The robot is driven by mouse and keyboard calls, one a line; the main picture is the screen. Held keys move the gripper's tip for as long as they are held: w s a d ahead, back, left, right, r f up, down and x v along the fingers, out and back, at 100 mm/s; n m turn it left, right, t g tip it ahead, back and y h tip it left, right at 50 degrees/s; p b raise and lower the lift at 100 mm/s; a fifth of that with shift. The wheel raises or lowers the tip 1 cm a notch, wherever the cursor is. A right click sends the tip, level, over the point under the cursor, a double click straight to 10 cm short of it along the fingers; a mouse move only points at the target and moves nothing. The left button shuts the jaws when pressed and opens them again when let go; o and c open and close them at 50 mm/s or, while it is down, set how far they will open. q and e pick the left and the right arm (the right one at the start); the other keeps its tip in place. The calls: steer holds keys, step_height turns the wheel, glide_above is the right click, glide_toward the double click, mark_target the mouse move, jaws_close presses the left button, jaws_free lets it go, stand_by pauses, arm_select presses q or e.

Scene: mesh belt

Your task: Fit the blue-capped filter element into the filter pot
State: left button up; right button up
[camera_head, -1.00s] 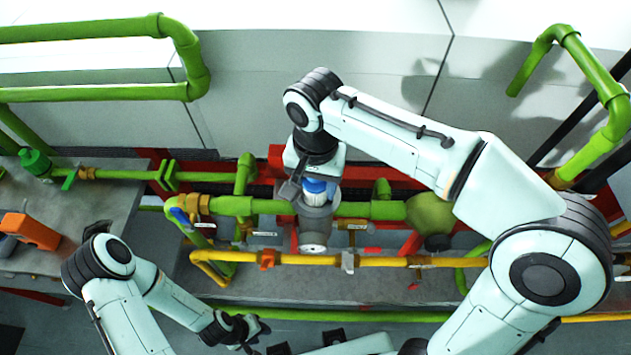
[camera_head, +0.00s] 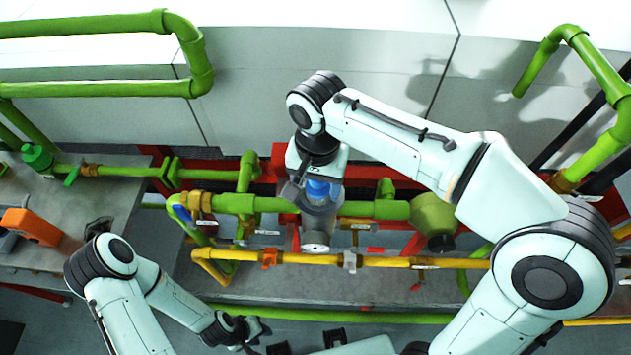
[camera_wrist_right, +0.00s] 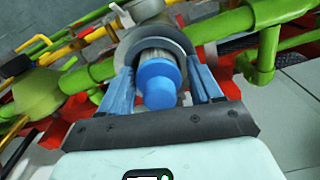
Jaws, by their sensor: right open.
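The filter pot (camera_head: 321,222) is a grey upright housing in the green pipe line; its round grey rim (camera_wrist_right: 150,42) shows in the right wrist view. The blue-capped filter element (camera_head: 320,189) is at the pot's mouth, and its blue cap (camera_wrist_right: 158,83) stands above the rim. A little of the pale body shows below the cap in the wrist view; the rest is hidden inside the pot. My right gripper (camera_wrist_right: 161,72) is open, with one finger on each side of the cap. My left gripper (camera_head: 250,330) is low in the head view, away from the pot; its jaws are unclear.
Green pipes (camera_head: 235,204) run to both sides of the pot. A yellow pipe (camera_head: 390,261) with an orange clamp crosses in front. A green bulb-shaped fitting (camera_head: 433,213) stands to the right. An orange block (camera_head: 31,227) lies on the grey bench at left.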

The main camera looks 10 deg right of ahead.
steer(key=shift+s+d+f, duration=0.1)
steer(key=shift+d+f, duration=0.15)
steer(key=shift+f, duration=0.1)
arm_select(q)
steer(key=w+r+p, duration=0.3)
steer(key=r, duration=0.1)
steer(key=shift+w+r, duration=0.15)
steer(key=shift+w, duration=0.25)
arm_select(e)
step_height(320, 180, up, 14)
steer(key=shift+f, duration=0.15)
arm_select(q)
steer(key=shift+d, duration=0.1)
